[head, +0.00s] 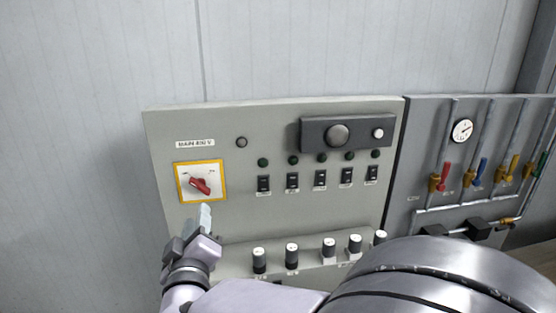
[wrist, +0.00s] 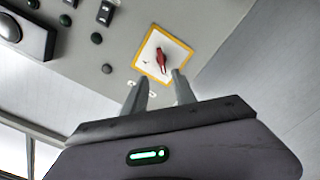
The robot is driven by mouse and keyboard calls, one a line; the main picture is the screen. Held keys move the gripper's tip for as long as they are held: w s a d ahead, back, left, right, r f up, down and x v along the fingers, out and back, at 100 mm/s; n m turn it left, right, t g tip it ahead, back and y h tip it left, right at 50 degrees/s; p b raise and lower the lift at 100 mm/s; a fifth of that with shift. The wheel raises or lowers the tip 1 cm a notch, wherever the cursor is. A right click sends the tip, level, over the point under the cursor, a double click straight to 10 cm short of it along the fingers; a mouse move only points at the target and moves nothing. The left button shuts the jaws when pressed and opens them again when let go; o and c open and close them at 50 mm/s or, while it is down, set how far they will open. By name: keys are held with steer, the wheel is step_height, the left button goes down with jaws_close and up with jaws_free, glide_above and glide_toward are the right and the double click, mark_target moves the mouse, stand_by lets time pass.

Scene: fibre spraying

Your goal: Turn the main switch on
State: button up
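The main switch is a red rotary handle (head: 201,186) on a yellow-framed white plate (head: 181,167) at the left of a grey control panel (head: 225,225). The handle is tilted in the head view. A label reading MAIN 400 V (head: 195,143) is above it. In the wrist view the red handle (wrist: 163,62) lies just beyond my fingertips. My gripper (head: 205,210) is just below the plate in the head view. In the wrist view its two fingers (wrist: 159,80) are apart with nothing between them. I see no contact with the handle.
Several black rocker switches (head: 320,178) and green lamps (head: 322,157) are right of the main switch. Knobs (head: 292,254) stick out along the lower ledge. A valve panel (head: 480,150) with coloured handles is at right. Plain wall is left of the panel.

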mark_target(200, 189)
steer(key=p+x, duration=0.1)
steer(key=x, duration=0.9)
steer(key=shift+w+a, duration=0.45)
steer(key=shift+w, duration=0.15)
jaws_close()
